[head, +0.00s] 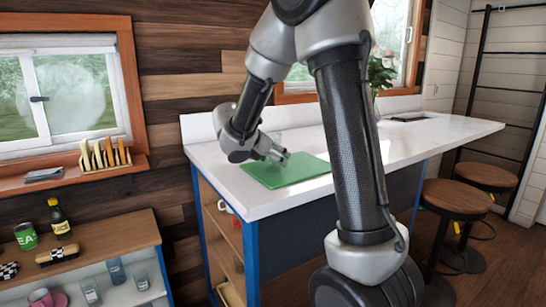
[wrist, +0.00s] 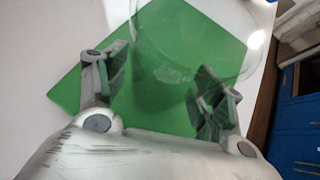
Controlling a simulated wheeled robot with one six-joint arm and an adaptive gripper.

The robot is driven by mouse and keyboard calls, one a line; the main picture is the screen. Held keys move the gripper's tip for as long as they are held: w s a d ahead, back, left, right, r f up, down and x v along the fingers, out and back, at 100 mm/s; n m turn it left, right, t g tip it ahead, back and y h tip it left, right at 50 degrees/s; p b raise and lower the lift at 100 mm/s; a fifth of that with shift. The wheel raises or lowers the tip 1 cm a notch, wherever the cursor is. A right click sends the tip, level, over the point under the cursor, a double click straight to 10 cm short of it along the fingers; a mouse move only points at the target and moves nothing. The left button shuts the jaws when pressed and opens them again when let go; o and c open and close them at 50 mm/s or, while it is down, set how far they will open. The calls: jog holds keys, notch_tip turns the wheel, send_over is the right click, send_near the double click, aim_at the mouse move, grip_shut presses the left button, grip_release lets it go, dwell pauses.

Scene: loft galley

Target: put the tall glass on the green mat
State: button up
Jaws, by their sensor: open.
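The green mat (head: 298,172) lies flat on the white counter near its left end. It also fills much of the wrist view (wrist: 75,93). A clear tall glass (wrist: 190,45) shows in the wrist view just beyond my fingers, over the mat, with its lower end between them. In the head view the glass is faint and partly hidden behind my gripper. My gripper (head: 283,158) is low over the mat's back left part. Its two fingers (wrist: 155,88) are spread apart, one on each side of the glass's near end, with no clear contact.
The white counter (head: 440,134) is mostly clear to the right, with a plant (head: 380,73) at the back. A lower shelf at left holds a bottle (head: 59,220), a green can (head: 26,236) and several cups and glasses. Stools (head: 457,199) stand at right.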

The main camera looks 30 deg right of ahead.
jog(key=shift+r, duration=0.25)
jog(key=v, duration=1.2)
jog(key=s+d+m+g+y, duration=0.2)
jog(key=s+d+m+y, duration=0.3)
jog(key=s+m, duration=0.7)
jog(key=s+a+f+m+t+y, duration=0.1)
jog(key=s+m+y, duration=0.1)
jog(key=s+m, duration=0.3)
jog(key=s+a+f+m+t+y, duration=0.1)
jog(key=s+a+f+m+y, duration=0.1)
jog(key=s+m, duration=0.4)
jog(key=s, duration=0.4)
jog(key=shift+a+f+y, duration=0.3)
jog(key=shift+f, duration=0.05)
